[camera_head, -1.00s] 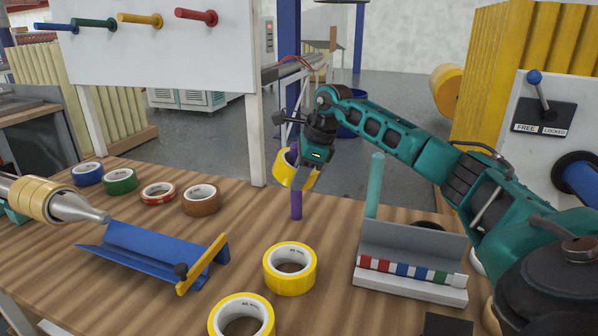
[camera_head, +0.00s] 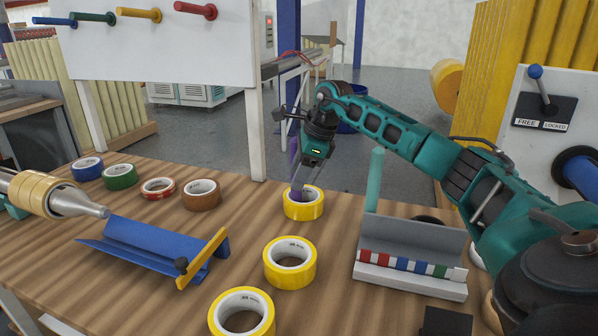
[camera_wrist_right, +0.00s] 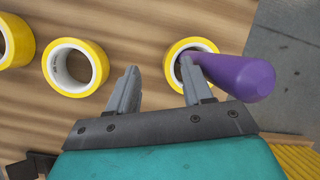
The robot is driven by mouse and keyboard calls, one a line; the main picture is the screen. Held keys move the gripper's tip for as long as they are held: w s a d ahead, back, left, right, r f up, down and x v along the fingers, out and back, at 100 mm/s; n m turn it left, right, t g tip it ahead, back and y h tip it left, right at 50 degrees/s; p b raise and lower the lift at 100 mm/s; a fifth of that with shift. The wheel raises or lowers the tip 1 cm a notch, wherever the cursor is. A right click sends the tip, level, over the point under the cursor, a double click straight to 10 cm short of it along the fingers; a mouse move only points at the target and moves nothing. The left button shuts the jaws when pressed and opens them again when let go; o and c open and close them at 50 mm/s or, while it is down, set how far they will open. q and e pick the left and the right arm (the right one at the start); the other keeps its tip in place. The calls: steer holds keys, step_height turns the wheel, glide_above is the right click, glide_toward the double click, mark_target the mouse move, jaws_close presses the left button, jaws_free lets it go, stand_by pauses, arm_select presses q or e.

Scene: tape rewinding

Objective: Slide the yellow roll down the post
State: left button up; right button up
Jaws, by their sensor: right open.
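The yellow roll (camera_head: 304,206) lies flat on the wooden table at the foot of the purple post (camera_head: 295,152). The right wrist view shows the roll (camera_wrist_right: 172,68) around the post (camera_wrist_right: 240,76), whose bottom stands inside the roll's hole. My right gripper (camera_head: 309,180) is open and points down just above the roll, beside the post. In the right wrist view, one finger of the gripper (camera_wrist_right: 158,68) overlaps the roll's near edge and the other is left of it. I cannot tell whether that finger touches the roll. My left gripper is not in view.
Two more yellow rolls (camera_head: 290,264) (camera_head: 242,314) lie nearer on the table. A blue trough (camera_head: 150,250) is to the left, beside a spindle (camera_head: 80,206) with rolls. A grey rack (camera_head: 410,245) with an upright teal post (camera_head: 374,180) stands at the right. Smaller coloured rolls (camera_head: 120,176) lie at the back left.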

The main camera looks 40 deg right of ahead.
steer(key=p+v, duration=0.2)
steer(key=v, duration=1.1)
steer(key=shift+s+f, duration=0.1)
stand_by(0.7)
